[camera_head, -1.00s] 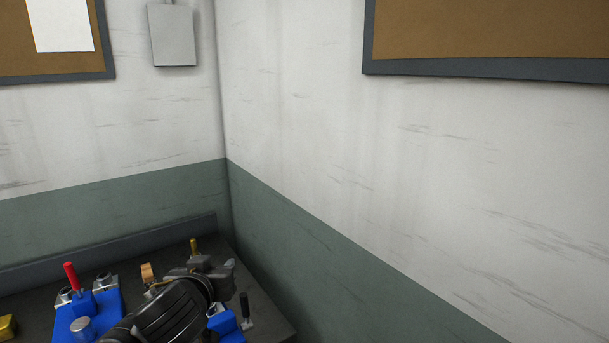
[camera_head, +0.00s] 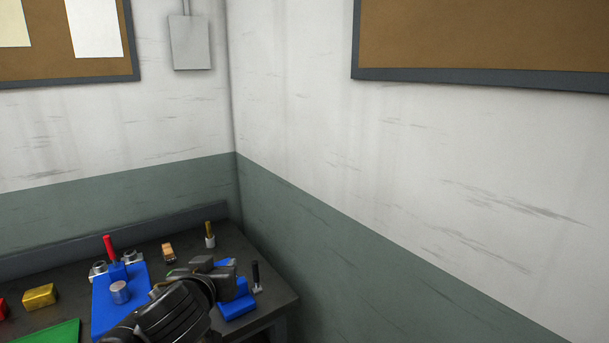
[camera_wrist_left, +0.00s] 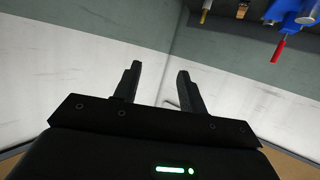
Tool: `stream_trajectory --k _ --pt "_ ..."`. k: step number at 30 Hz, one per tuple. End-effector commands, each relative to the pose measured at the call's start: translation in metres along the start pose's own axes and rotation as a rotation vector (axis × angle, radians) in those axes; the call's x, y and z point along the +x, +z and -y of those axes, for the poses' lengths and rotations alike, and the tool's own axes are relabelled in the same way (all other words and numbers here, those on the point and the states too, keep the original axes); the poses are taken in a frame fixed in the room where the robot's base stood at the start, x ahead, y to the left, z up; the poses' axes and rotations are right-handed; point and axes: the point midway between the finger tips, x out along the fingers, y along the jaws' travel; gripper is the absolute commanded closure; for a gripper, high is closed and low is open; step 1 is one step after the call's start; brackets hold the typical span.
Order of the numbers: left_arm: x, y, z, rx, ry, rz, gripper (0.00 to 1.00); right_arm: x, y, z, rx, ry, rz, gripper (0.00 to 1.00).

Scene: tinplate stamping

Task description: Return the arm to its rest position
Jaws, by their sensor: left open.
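My left arm comes in from the bottom of the head view, over the front of the dark workbench (camera_head: 62,262). Its left gripper (camera_head: 222,268) is above the bench's right part, in front of a blue block. In the left wrist view, the left gripper (camera_wrist_left: 156,84) has its two black fingers apart with nothing between them, against the wall. The bench items appear upside down at the top of that view, away from the fingers. My right gripper is in neither view.
On the bench are a blue fixture (camera_head: 133,290) with a red handle (camera_head: 108,247), a gold block (camera_head: 39,297), a green piece (camera_head: 55,333), a small orange-brown piece (camera_head: 168,251), a brass-topped pin (camera_head: 209,236), a blue block (camera_head: 236,306) and a black-handled tool (camera_head: 256,277). Walls stand close behind and right.

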Motion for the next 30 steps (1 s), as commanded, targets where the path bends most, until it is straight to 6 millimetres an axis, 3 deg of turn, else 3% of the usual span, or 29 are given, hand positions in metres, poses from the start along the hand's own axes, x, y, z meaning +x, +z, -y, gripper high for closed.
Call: stream_trajectory --k 11,14,19,23,27,30 --pt "0.051 0.059 -0.001 0.026 0.011 0.108 0.59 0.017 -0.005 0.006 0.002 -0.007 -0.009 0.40" --pt "0.069 0.083 0.002 0.035 0.014 0.148 0.59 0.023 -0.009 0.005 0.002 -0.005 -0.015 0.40" --pt "0.105 0.141 0.009 0.051 0.022 0.231 0.59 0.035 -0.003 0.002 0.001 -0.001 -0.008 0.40" --pt "0.136 0.208 0.019 0.067 0.029 0.316 0.59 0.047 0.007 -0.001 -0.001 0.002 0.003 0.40" --pt "0.168 0.315 0.037 0.086 0.039 0.433 0.59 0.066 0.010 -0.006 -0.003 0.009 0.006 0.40" --pt "0.180 0.395 0.051 0.097 0.046 0.510 0.59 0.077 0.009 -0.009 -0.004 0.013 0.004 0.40"
